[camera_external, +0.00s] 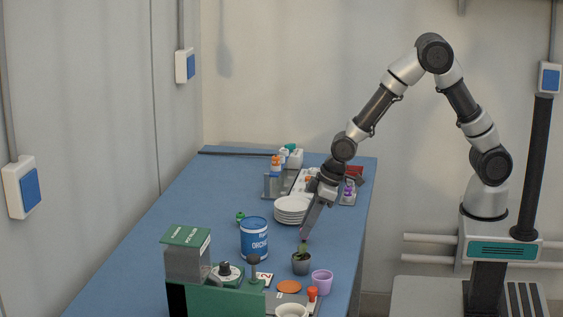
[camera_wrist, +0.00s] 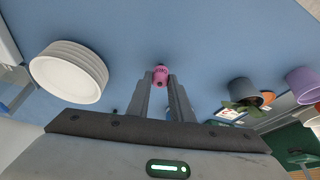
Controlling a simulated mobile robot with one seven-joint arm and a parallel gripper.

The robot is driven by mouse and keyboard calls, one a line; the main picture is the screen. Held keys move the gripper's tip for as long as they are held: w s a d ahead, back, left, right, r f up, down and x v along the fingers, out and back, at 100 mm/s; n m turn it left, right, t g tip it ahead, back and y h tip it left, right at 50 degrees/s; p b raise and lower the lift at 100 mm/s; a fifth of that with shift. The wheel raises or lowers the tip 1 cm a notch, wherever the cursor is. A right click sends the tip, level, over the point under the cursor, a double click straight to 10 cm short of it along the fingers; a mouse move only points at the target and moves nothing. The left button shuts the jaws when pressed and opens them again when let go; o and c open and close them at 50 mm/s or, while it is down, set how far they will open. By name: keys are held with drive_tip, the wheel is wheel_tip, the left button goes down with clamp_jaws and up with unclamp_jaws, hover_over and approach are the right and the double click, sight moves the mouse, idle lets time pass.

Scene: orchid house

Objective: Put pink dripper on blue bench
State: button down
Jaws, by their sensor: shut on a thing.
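The pink dripper (camera_wrist: 160,76) is small and sits between the two fingertips of my gripper (camera_wrist: 160,84) in the wrist view. My gripper is shut on it. In the external view my gripper (camera_external: 306,225) points down over the right part of the blue bench (camera_external: 205,215), with a bit of pink at its tips. The bench top (camera_wrist: 200,40) fills the back of the wrist view. I cannot tell whether the dripper touches the bench or is a little above it.
A stack of white plates (camera_external: 291,209) stands just behind my gripper. A blue tin (camera_external: 254,241) is to its left. A potted plant (camera_external: 301,264) and a purple cup (camera_external: 322,281) stand in front. A tray (camera_external: 347,198) with small items lies behind. Bare bench lies right of the pot.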

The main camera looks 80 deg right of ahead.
drive_tip(key=c, duration=2)
unclamp_jaws()
drive_tip(key=shift+f, duration=0.15)
drive_tip(key=o, duration=0.4)
